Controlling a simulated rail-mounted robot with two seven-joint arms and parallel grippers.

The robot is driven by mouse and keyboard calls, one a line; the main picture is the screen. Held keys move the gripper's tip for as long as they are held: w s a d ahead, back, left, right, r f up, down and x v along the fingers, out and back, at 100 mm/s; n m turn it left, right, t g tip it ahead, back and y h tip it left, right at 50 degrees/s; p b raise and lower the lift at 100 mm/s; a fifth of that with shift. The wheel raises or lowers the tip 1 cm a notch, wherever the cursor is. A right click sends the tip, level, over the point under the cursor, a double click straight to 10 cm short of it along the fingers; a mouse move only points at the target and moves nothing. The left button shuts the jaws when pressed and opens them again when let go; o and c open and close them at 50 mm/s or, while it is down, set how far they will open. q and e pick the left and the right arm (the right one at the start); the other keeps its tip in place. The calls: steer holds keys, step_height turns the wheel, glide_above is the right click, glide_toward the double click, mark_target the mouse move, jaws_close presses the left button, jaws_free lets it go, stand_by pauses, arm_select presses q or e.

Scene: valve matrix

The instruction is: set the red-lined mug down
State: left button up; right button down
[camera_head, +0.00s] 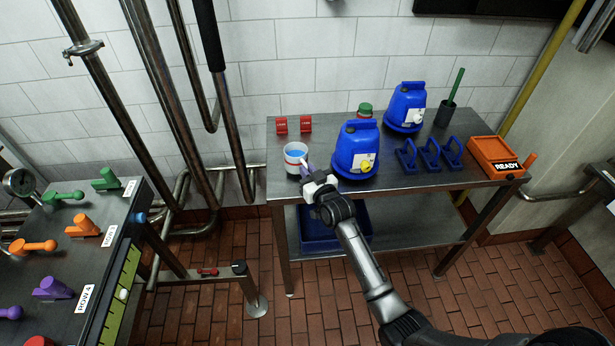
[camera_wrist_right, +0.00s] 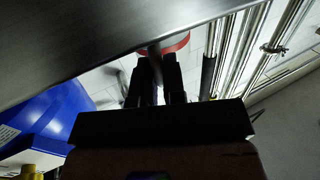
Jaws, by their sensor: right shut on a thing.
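The white mug (camera_head: 295,158) with a red band near its base and blue contents is upright over the left part of the steel table (camera_head: 285,185) in the head view. My right gripper (camera_head: 308,178) is beside the mug's lower right and is shut on it, apparently by the handle. In the right wrist view, the mug's red band (camera_wrist_right: 178,43) shows just beyond the two dark fingers (camera_wrist_right: 160,80). I cannot tell whether the mug's base touches the table. My left gripper is not in view.
A blue jug (camera_head: 349,160) stands close right of the mug, with another blue jug (camera_head: 406,108) behind. Two red blocks (camera_head: 293,125) stand behind the mug. Blue holders (camera_head: 430,156) and an orange READY box (camera_head: 492,157) are farther right. The tabletop's front left is bare.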

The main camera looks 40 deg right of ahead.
steer(key=shift+f, duration=0.85)
steer(key=shift+r, duration=0.1)
steer(key=c, duration=1.2)
jaws_free()
